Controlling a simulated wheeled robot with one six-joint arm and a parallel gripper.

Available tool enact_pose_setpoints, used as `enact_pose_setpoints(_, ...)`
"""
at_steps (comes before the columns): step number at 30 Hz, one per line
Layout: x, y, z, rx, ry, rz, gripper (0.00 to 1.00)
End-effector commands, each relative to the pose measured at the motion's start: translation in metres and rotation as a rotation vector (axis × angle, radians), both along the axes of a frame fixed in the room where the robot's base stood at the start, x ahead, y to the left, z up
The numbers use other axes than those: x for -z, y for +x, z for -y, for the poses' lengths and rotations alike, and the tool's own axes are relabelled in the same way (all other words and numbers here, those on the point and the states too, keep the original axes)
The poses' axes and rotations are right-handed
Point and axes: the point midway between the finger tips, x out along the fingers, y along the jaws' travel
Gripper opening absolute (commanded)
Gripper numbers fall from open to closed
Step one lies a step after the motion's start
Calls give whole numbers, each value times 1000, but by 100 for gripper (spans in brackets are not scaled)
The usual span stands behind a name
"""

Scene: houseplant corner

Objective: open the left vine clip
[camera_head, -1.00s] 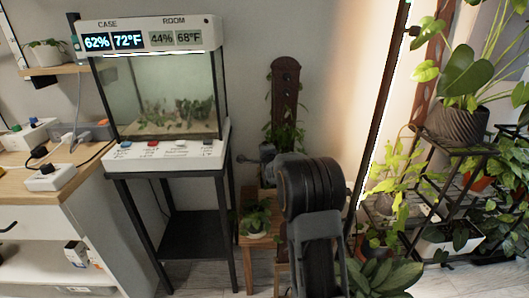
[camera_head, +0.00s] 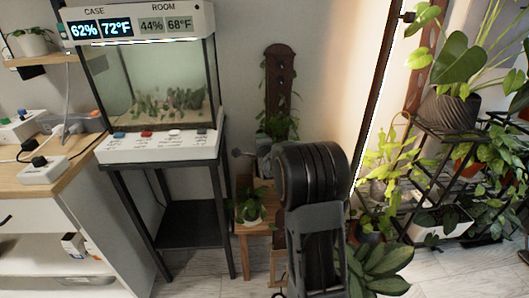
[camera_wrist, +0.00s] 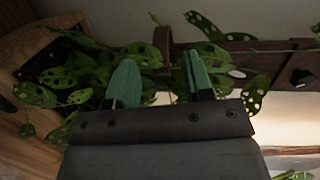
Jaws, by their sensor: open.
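A brown wooden plank with dark holes (camera_head: 279,85) stands upright against the back wall, with a leafy vine (camera_head: 278,125) at its foot. In the wrist view the plank (camera_wrist: 262,58) runs across the upper right, with holed vine leaves (camera_wrist: 88,72) around it. A narrow brown band (camera_wrist: 162,42) crosses the plank's left end; it may be a vine clip, but I cannot tell which one or whether it is open. My gripper (camera_wrist: 160,80) is open, its green fingertips pointing toward the band, one on each side below it. Nothing is visibly held. My arm hides part of the head view.
A glass case on a black stand (camera_head: 160,85) is left of the plank. A small potted plant (camera_head: 250,207) sits on a low wooden stool (camera_head: 245,229). A dark shelf with several plants (camera_head: 425,190) fills the right. A wooden counter (camera_head: 80,160) is far left.

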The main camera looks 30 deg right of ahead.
Motion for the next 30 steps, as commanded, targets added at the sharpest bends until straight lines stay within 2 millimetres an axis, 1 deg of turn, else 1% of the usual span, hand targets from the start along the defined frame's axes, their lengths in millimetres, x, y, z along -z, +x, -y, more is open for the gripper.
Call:
enact_pose_setpoints(1,-4,-11,-3,1,0,1,47)
enact_pose_setpoints(3,-6,-25,-7,1,0,1,47)
enact_pose_setpoints(9,-10,-61,-17,1,-1,2,47)
enact_pose_setpoints(15,-12,-84,-24,1,-2,2,47)
enact_pose_setpoints(21,-13,-94,-27,1,-2,3,47)
enact_pose_setpoints(30,-12,-95,-27,1,-2,2,46)
